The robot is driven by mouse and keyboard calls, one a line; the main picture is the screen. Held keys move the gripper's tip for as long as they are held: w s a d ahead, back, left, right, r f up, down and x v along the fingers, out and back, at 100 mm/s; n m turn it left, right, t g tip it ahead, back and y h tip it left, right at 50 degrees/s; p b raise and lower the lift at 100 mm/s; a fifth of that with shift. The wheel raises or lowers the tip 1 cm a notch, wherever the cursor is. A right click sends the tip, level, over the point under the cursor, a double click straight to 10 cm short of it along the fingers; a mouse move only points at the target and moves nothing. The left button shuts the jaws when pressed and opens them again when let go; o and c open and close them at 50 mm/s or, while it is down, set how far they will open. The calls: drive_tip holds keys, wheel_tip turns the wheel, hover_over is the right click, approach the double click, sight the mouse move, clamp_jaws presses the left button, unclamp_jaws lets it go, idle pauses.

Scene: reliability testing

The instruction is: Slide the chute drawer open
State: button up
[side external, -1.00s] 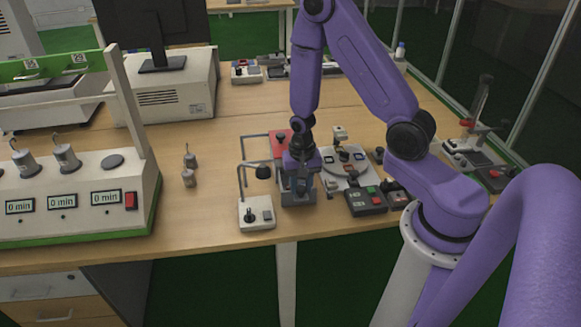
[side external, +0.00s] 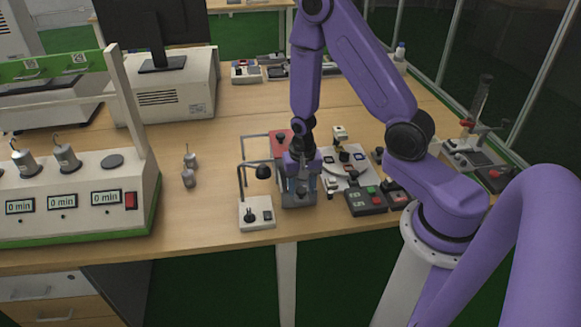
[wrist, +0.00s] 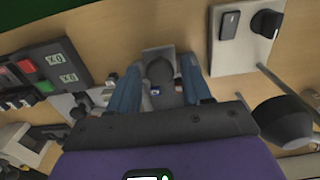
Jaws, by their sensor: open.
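A small grey unit (side external: 299,200) stands near the table's front edge, below my gripper (side external: 301,182). I take it to be the chute drawer's unit, but the drawer itself is hard to make out. In the wrist view, a dark grey rounded knob or handle (wrist: 160,72) sits in front of a lighter grey plate (wrist: 157,52). My gripper (wrist: 159,85) is open, with one blue finger on each side of the knob. I cannot tell whether the fingers touch it.
A white lamp-like stand (side external: 256,213) with a dark head is close on the left. A black button box (side external: 365,201) and a round white plate (side external: 347,167) are close on the right. A red block (side external: 281,143) is behind.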

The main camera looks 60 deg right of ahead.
drive_tip(key=shift+r, duration=2.5)
drive_tip(key=shift+a+r, duration=0.1)
drive_tip(key=shift+r, duration=0.05)
drive_tip(key=s+a+r+n, duration=0.5)
drive_tip(key=s+r+n, duration=0.3)
drive_tip(key=s+n, duration=0.2)
drive_tip(key=s+a+r+n, duration=0.4)
drive_tip(key=s+r+n, duration=0.3)
drive_tip(key=s+n, duration=0.2)
drive_tip(key=n, duration=0.2)
drive_tip(key=shift+s+a+r+n, duration=0.3)
drive_tip(key=shift+s+a+r, duration=0.05)
drive_tip(key=shift+a+r, duration=0.05)
